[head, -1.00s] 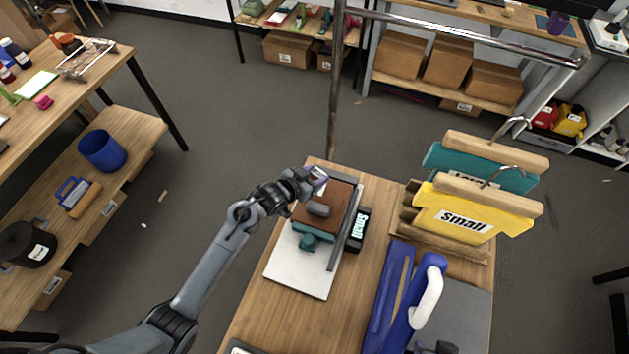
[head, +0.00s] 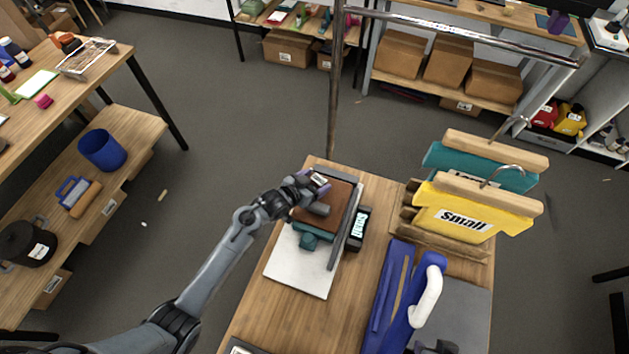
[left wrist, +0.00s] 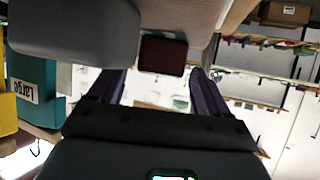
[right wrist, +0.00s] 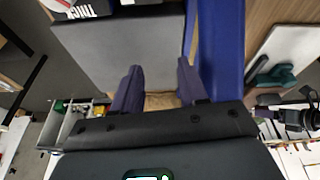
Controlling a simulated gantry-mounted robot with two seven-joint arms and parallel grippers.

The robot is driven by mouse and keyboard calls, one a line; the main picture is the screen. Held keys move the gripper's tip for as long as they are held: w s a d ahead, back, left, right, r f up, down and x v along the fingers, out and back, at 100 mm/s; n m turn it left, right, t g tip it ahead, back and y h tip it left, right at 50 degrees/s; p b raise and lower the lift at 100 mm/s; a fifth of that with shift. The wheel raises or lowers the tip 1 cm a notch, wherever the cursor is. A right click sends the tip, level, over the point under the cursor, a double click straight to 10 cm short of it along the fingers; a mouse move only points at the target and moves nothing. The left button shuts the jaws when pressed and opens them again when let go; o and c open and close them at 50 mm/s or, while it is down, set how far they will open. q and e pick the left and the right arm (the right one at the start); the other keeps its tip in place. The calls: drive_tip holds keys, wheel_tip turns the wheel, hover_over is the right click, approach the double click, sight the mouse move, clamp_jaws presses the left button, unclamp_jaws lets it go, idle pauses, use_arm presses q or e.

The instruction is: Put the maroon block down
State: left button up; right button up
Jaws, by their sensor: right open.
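The maroon block (left wrist: 163,55) shows in the left wrist view, just past the fingertips of my left gripper (left wrist: 158,75). The fingers are spread, with a visible gap on the block's left side; its right side is close to the right finger. In the head view my left gripper (head: 318,183) is at the far left edge of a brown-topped press-like device (head: 325,203), and I cannot make out the maroon block there. My right gripper (right wrist: 158,80) is open and empty, over the grey surface beside a blue piece.
The device has a white base plate (head: 298,268) and a grey handle. Yellow (head: 460,212) and teal shirts hang at right, with a blue stand (head: 392,290) in front. Bare wood (head: 265,320) lies at front left.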

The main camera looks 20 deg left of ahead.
use_arm(q)
drive_tip(key=shift+r, duration=0.1)
drive_tip(key=shift+r, duration=0.15)
drive_tip(key=s+r+g+y, duration=0.1)
drive_tip(key=s+r+g, duration=0.1)
drive_tip(key=s, duration=0.9)
drive_tip(key=s+a+r+n+g+y, duration=0.1)
drive_tip(key=s+r+g, duration=0.2)
drive_tip(key=s, duration=0.8)
drive_tip(key=s+a+r+g+y, duration=0.1)
drive_tip(key=s+r+g, duration=0.2)
drive_tip(key=s, duration=0.8)
drive_tip(key=shift+s+a+n+y, duration=0.2)
drive_tip(key=shift+s+n+y, duration=0.1)
drive_tip(key=shift+n+y, duration=0.1)
drive_tip(key=shift+r+p, duration=0.2)
drive_tip(key=shift+p, duration=0.15)
